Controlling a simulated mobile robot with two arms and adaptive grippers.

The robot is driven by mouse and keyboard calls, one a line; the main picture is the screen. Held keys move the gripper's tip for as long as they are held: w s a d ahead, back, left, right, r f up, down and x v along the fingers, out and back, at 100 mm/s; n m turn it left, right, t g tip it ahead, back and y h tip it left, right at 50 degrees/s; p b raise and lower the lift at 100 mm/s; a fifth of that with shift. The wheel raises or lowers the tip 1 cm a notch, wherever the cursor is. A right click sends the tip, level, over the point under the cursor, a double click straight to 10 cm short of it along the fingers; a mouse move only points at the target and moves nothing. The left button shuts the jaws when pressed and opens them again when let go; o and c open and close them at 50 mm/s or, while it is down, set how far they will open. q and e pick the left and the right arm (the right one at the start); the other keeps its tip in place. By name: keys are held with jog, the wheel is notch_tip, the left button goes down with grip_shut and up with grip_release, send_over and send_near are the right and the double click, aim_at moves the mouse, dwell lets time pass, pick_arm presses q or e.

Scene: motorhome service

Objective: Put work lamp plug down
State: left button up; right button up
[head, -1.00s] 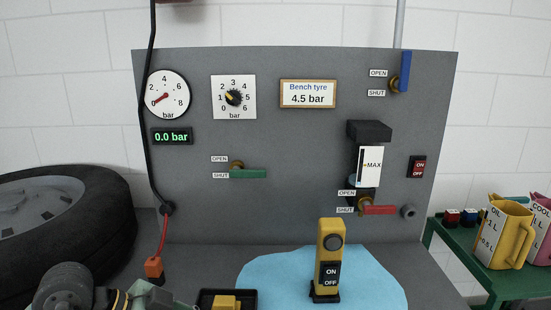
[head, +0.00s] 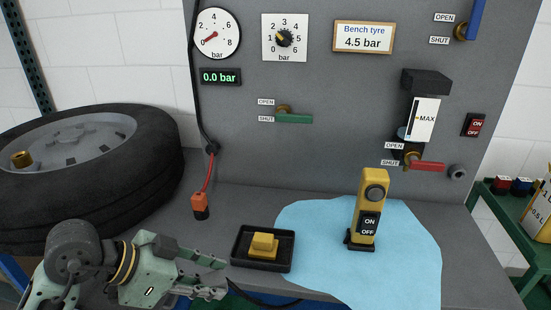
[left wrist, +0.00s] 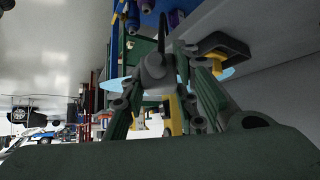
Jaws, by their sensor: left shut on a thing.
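My left gripper (head: 224,278) reaches in from the lower left, left of the black tray and above the bench front. Its fingers are closed around a grey rounded plug (left wrist: 157,73), which shows between them in the left wrist view with a black cable (left wrist: 183,45) rising from it. In the head view the plug is mostly hidden by the fingers; a dark cable (head: 258,298) runs right from them. A yellow work lamp (head: 370,205) with an ON/OFF switch stands upright on a blue mat (head: 310,225). My right gripper is out of view.
A black tray (head: 237,257) with a yellow block (head: 263,245) lies just right of the gripper. A tyre (head: 150,170) lies at the left. The grey panel (head: 330,130) closes the back. Bare bench lies behind the tray.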

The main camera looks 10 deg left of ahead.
pick_arm(q)
jog(key=d+r+m+g+h, duration=0.2)
jog(key=d+r+m+g, duration=0.5)
jog(key=d, duration=0.6)
jog(key=shift+w+d+f+m+g+y, duration=0.6)
jog(key=shift+w+d+f+m+g, duration=0.5)
jog(key=shift+w+d+f+m, duration=1.2)
jog(key=s+a+r+n+t, duration=0.6)
jog(key=s+a+r+n, duration=0.1)
jog(key=a+r, duration=0.25)
jog(key=w+d+f+m+g+y, duration=0.2)
jog(key=w+d+f+m+g, duration=0.3)
jog(key=f+m+g, duration=0.3)
jog(key=f+m, duration=0.2)
jog(key=m, duration=0.2)
jog(key=shift+w+d+m+g, duration=0.2)
jog(key=shift+d+m+g, duration=0.1)
jog(key=shift+d+g, duration=0.1)
